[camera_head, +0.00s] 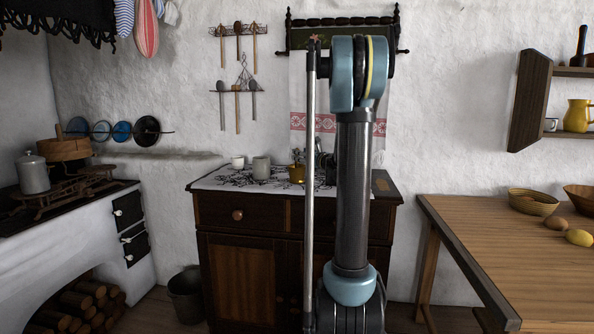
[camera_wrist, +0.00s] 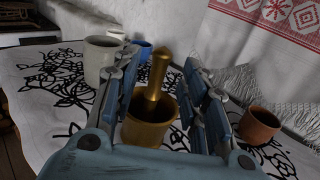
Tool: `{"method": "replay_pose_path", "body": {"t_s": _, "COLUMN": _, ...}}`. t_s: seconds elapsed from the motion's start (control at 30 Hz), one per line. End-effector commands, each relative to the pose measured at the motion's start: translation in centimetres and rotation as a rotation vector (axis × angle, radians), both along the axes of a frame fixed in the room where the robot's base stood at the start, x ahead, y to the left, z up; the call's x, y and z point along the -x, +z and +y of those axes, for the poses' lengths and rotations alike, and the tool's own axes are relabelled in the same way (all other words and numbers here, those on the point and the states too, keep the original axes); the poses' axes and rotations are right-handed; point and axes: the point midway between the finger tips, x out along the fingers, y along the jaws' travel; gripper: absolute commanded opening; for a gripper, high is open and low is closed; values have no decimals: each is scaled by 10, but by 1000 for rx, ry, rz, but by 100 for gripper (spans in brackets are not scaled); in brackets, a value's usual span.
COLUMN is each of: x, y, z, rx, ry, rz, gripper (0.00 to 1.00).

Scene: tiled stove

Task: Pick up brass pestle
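The brass pestle (camera_wrist: 157,77) stands slightly tilted in the brass mortar (camera_wrist: 146,133), its rounded knob up, in the wrist view. My gripper (camera_wrist: 162,68) is open, with its blue-grey fingers on either side of the pestle and mortar. Gaps show between the fingers and the pestle handle. In the camera_head view the mortar (camera_head: 297,174) sits on the cloth on the cabinet, just left of my arm. My gripper is mostly hidden there behind the arm.
A grey mug (camera_wrist: 101,58) and a blue cup (camera_wrist: 143,49) stand left of the mortar, a terracotta cup (camera_wrist: 259,124) right. The patterned cloth (camera_wrist: 40,95) covers the cabinet (camera_head: 240,270). A wooden table (camera_head: 520,260) stands right, a stove (camera_head: 75,240) left.

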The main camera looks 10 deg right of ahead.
Motion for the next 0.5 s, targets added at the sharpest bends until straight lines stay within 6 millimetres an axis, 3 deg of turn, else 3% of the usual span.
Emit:
{"method": "replay_pose_path", "body": {"t_s": 0.3, "x": -37, "y": -1, "z": 16, "rx": 0, "ry": 1, "rz": 0, "gripper": 40}}
{"method": "replay_pose_path", "body": {"t_s": 0.5, "x": -43, "y": -1, "z": 19, "rx": 0, "ry": 1, "rz": 0, "gripper": 40}}
